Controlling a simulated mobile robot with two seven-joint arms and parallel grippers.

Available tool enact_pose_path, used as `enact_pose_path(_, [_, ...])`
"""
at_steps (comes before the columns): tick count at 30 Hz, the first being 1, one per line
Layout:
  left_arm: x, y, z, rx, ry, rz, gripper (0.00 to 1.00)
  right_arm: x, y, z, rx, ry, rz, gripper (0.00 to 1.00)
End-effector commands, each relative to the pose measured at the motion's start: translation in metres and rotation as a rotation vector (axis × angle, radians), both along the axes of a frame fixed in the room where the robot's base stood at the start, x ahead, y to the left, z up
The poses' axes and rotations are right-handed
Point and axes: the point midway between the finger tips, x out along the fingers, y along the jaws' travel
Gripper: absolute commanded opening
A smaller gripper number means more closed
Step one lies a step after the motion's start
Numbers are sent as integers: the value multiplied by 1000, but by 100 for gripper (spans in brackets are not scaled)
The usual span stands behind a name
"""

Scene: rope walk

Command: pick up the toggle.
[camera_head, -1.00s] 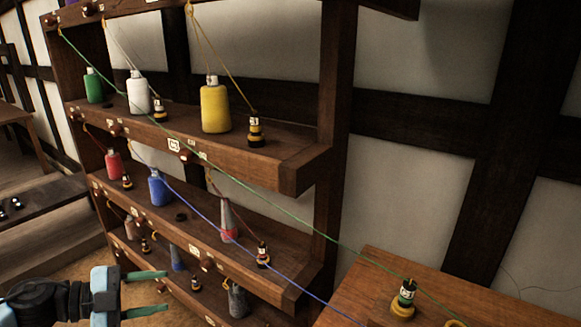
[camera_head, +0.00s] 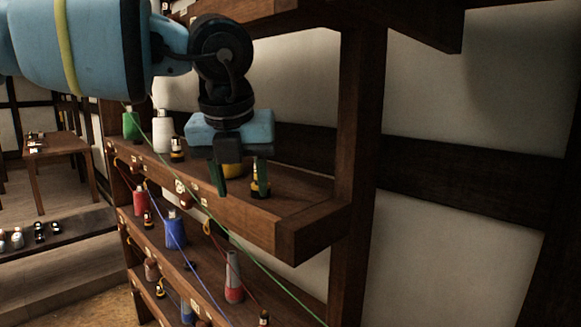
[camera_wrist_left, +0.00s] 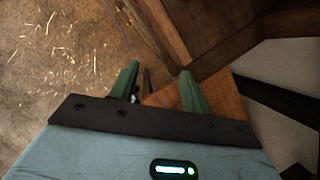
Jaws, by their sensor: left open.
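My left gripper (camera_head: 240,184) hangs from above with its two green fingers apart and nothing seen between them. It shows in front of the upper shelf in the head view. A small black-and-yellow piece (camera_head: 260,188), possibly the toggle, stands on that shelf, just behind the right finger and partly covered by it. A yellow bobbin (camera_head: 232,170) is mostly hidden behind the gripper. In the left wrist view the open fingers (camera_wrist_left: 160,90) point over a wooden edge and the floor, and no toggle can be made out. My right gripper is not in view.
The shelf front (camera_head: 240,219) runs below the fingers. A green cord (camera_head: 262,265) slants down across the rack. A white bobbin (camera_head: 162,132), a blue bobbin (camera_head: 175,230) and a red-and-grey cone (camera_head: 233,278) stand on the shelves. A post (camera_head: 355,170) rises at right.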

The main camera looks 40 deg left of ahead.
Motion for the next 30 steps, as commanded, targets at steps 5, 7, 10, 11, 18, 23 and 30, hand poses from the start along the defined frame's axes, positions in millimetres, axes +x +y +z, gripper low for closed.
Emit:
enact_pose_path(5, [-4,-1,11,63,-8,24,47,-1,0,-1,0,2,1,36])
enact_pose_path(7, [-4,-1,11,65,-8,24,47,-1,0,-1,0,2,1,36])
enact_pose_path(10, [-1,1,12,62,-8,25,47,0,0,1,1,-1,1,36])
enact_pose_path(11, [1,3,12,61,-9,24,47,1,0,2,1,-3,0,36])
enact_pose_path(18, [30,28,14,58,-9,25,47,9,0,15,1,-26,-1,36])
enact_pose_path(23, [50,44,14,59,-10,24,47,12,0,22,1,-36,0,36])
enact_pose_path(30, [64,55,12,59,-9,20,47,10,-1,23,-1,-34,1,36])
